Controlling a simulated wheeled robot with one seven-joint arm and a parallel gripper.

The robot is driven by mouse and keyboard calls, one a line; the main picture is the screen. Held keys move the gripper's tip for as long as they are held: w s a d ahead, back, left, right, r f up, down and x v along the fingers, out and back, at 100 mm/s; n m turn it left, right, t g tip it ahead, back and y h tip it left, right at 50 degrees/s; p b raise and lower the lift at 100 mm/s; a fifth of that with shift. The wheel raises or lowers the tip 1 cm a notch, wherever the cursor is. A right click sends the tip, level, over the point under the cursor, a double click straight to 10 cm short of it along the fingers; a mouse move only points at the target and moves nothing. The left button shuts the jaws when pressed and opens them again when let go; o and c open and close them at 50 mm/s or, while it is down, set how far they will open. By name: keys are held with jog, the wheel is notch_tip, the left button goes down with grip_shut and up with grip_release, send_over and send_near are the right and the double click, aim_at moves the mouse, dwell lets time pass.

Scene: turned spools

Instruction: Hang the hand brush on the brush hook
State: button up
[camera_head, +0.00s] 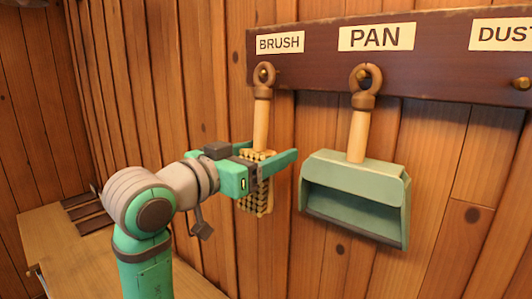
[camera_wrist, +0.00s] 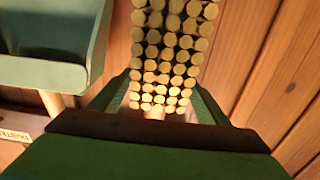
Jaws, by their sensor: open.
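The hand brush (camera_head: 261,125), with a pale handle and a block of bristle tufts, hangs upright by its ring from the brush hook (camera_head: 263,73) under the BRUSH label. My gripper (camera_head: 270,157) is open at the brush, its two fingers apart on either side of it near the top of the bristle block. In the wrist view the bristle tufts (camera_wrist: 170,45) run up between the green fingers of my gripper (camera_wrist: 157,100). Whether a finger touches the brush cannot be told. Part of the brush is hidden behind my gripper in the head view.
A green dustpan (camera_head: 355,180) hangs from the PAN hook just right of my gripper; it also shows at the upper left of the wrist view (camera_wrist: 65,75). The dark hook board (camera_head: 440,60) runs along the plank wall. The DUST peg (camera_head: 521,83) is bare. A wooden bench (camera_head: 60,245) stands at left.

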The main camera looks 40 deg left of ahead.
jog(key=s, duration=1)
jog(key=shift+s+a, duration=0.4)
jog(key=shift+w, duration=0.1)
